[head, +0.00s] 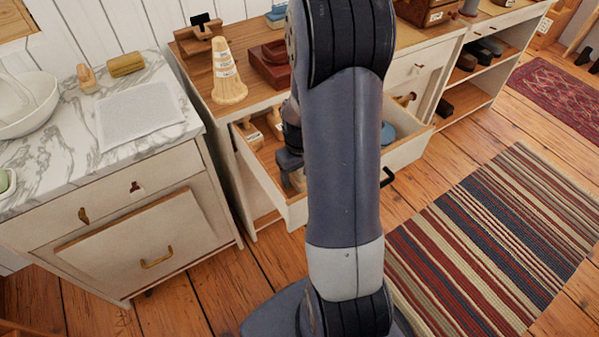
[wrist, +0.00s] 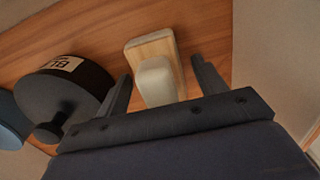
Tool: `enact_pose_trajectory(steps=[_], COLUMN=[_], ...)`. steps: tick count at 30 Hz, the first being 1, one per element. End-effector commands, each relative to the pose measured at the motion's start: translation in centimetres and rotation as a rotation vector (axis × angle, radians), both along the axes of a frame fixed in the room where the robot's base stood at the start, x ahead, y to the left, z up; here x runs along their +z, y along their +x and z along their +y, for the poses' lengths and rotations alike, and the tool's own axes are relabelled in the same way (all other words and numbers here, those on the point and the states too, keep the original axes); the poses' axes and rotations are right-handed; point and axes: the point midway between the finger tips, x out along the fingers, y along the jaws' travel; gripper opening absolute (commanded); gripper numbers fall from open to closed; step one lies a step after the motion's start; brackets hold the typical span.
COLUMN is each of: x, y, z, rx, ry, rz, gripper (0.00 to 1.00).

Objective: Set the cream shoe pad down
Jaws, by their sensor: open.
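The cream shoe pad (wrist: 155,82), a rounded cream block on a pale wooden back (wrist: 150,47), lies on the wooden floor of the open drawer in the wrist view. My gripper (wrist: 160,72) is open, with one finger on each side of the pad and a visible gap to each. In the head view my gripper (head: 291,162) is inside the open drawer (head: 297,212), near its left front corner. My arm hides much of the drawer there, and a pale thing just below the fingers is too small to make out.
A dark round knobbed object (wrist: 62,95) with a label lies left of the pad, beside a blue round thing (wrist: 8,120). A drawer wall (wrist: 270,60) rises to the right.

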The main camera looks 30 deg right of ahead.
Motion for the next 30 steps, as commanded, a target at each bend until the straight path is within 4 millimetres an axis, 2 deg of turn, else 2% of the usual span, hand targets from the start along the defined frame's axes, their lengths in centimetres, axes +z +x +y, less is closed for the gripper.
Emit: enact_pose_trajectory(steps=[5, 18, 24, 30], x=[1.2, 10.1, 12.1, 12.4], y=[0.1, 0.1, 0.0, 0.0], z=[0.0, 0.0, 0.0, 0.0], rx=[0.0, 0.0, 0.0, 0.0], ry=[-0.001, -0.002, -0.001, 0.0], rz=[-0.004, -0.005, -0.001, 0.0], gripper=[0.67, 0.67, 0.67, 0.67])
